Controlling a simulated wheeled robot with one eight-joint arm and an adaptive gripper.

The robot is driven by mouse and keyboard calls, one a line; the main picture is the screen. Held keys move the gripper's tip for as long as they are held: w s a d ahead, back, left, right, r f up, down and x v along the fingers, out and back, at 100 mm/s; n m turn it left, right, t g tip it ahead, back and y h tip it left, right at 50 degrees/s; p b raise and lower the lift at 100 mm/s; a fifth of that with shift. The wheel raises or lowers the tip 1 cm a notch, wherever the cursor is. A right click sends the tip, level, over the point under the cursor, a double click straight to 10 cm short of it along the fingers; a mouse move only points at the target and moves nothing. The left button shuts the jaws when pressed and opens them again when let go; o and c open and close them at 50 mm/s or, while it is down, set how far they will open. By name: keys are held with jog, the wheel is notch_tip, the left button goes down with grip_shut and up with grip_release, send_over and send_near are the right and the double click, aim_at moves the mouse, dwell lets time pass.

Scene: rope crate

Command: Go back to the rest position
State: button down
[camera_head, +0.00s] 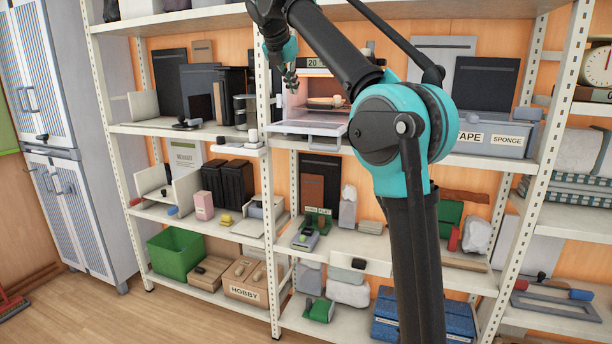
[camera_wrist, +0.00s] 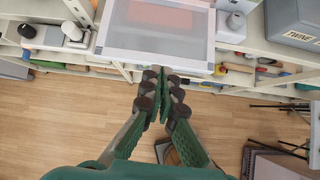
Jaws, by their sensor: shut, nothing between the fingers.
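My gripper (camera_head: 289,78) is at the upper middle of the head view, in front of the shelving. It points downward beside a small open oven-like box (camera_head: 297,128) whose glass door is folded down flat. In the wrist view my gripper (camera_wrist: 164,98) has its two green fingers together, with nothing between them. Beyond the fingertips in that view is the glass door (camera_wrist: 150,42). Whether the fingertips touch the door cannot be told.
White shelving (camera_head: 262,150) packed with boxes and tools stands close in front. A box labelled TAPE and SPONGE (camera_head: 500,138) is on the right. A blue-striped cabinet (camera_head: 62,180) is on the left. Wooden floor (camera_wrist: 70,120) is open below the gripper.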

jog(key=d+f+m, duration=0.2)
jog(key=f, duration=0.2)
jog(key=d+f+m, duration=0.3)
jog(key=f, duration=0.2)
jog(key=s+d+f+m+g, duration=0.1)
jog(key=d+f+m, duration=0.1)
jog(key=f+m, duration=0.1)
jog(key=shift+s+d+f, duration=0.1)
jog(key=shift+d+f, duration=0.2)
jog(key=shift+f, duration=0.5)
jog(key=s+d+f+m+g+y, duration=0.1)
jog(key=s+d+f+m, duration=0.35)
jog(key=f, duration=0.45)
jog(key=s+d+f+m, duration=0.4)
jog(key=f+m, duration=0.1)
jog(key=f, duration=0.4)
jog(key=s+d+f+m+y, duration=0.1)
jog(key=s+d+f+m, duration=0.2)
jog(key=s+f+m, duration=0.4)
jog(key=s+d+f+m+g, duration=0.1)
jog(key=s+d+f+m, duration=0.2)
jog(key=s+f, duration=1.4)
jog(key=s+m, duration=0.1)
jog(key=m, duration=0.2)
jog(key=shift+s+d+f+m+y, duration=0.25)
jog(key=shift+d+f+m+y, duration=0.05)
jog(key=shift+d+m+y, duration=0.1)
jog(key=shift+w, duration=0.1)
